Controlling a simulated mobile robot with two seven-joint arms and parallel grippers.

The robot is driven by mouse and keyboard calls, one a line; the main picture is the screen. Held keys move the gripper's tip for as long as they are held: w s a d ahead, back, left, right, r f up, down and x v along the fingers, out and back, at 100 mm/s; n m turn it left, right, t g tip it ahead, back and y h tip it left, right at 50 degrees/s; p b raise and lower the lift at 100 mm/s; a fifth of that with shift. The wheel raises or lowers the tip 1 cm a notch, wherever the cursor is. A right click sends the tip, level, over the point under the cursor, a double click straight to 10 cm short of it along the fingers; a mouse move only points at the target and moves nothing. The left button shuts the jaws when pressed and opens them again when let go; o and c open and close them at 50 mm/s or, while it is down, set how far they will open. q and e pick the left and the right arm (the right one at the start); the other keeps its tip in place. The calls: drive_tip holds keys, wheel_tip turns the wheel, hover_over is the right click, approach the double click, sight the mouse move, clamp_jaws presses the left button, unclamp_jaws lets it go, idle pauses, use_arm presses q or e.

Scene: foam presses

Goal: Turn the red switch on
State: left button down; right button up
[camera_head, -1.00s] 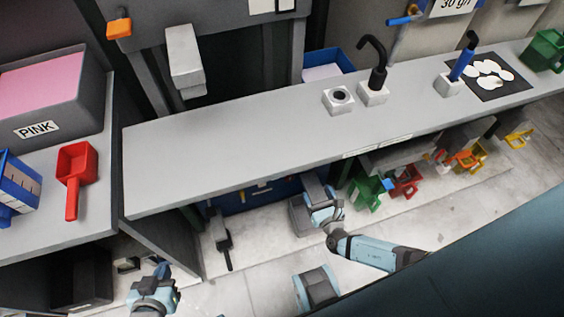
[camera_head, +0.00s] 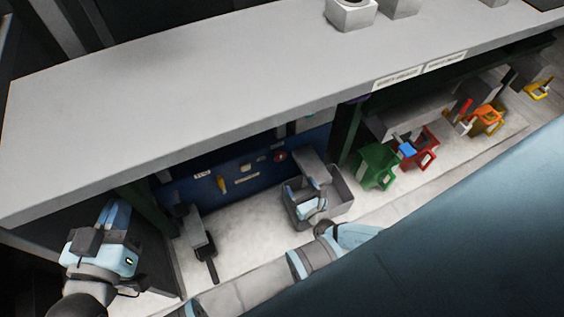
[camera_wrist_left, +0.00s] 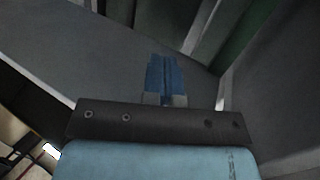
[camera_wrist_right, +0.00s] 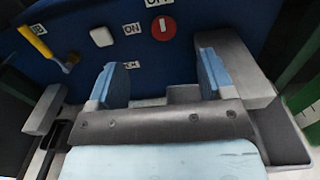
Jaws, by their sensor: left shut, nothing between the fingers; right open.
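The red switch (camera_wrist_right: 163,27) is a round red knob on a blue panel (camera_wrist_right: 100,62). In the right wrist view its white bar stands upright, towards a partly cut-off label above; an "ON" label (camera_wrist_right: 131,29) is at its left. In the head view the switch (camera_head: 280,156) is small, under the bench. My right gripper (camera_wrist_right: 157,77) is open and empty, its fingers pointing at the panel, below and short of the switch. It also shows in the head view (camera_head: 313,190). My left gripper (camera_wrist_left: 162,75) is shut and empty, below the bench's left end in the head view (camera_head: 116,215).
A grey bench top (camera_head: 170,95) overhangs the panel. A grey bin (camera_head: 338,207) stands around my right gripper in the head view. A yellow lever (camera_wrist_right: 35,41) and a white button (camera_wrist_right: 102,36) are left of the switch. Green (camera_head: 377,168) and red (camera_head: 424,146) scoops lie at the right.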

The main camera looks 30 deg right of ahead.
sight(281, 158)
drive_tip(key=w+f+b, duration=0.1)
drive_tip(key=w+b, duration=0.1)
drive_tip(key=w, duration=0.2)
drive_tip(key=w+f+b, duration=0.1)
drive_tip(key=w+b, duration=0.1)
drive_tip(key=w, duration=0.2)
drive_tip(key=w+f+b, duration=0.1)
drive_tip(key=w+b, duration=0.1)
drive_tip(key=w, duration=0.2)
drive_tip(key=shift+w+d+f, duration=0.25)
drive_tip(key=shift+d+f, duration=0.1)
drive_tip(key=shift+f, duration=0.05)
use_arm(q)
drive_tip(key=shift+w+a+m+t+h, duration=0.2)
drive_tip(key=shift+w+m+t+h, duration=0.2)
drive_tip(key=shift+m, duration=0.45)
drive_tip(key=shift+w+a+m+t+h, duration=0.2)
drive_tip(key=shift+m+t+h, duration=0.25)
drive_tip(key=shift+m, duration=0.4)
use_arm(e)
drive_tip(key=shift+w+r, duration=0.1)
drive_tip(key=shift+w, duration=0.6)
drive_tip(key=shift+c, duration=0.4)
drive_tip(key=c, duration=0.8)
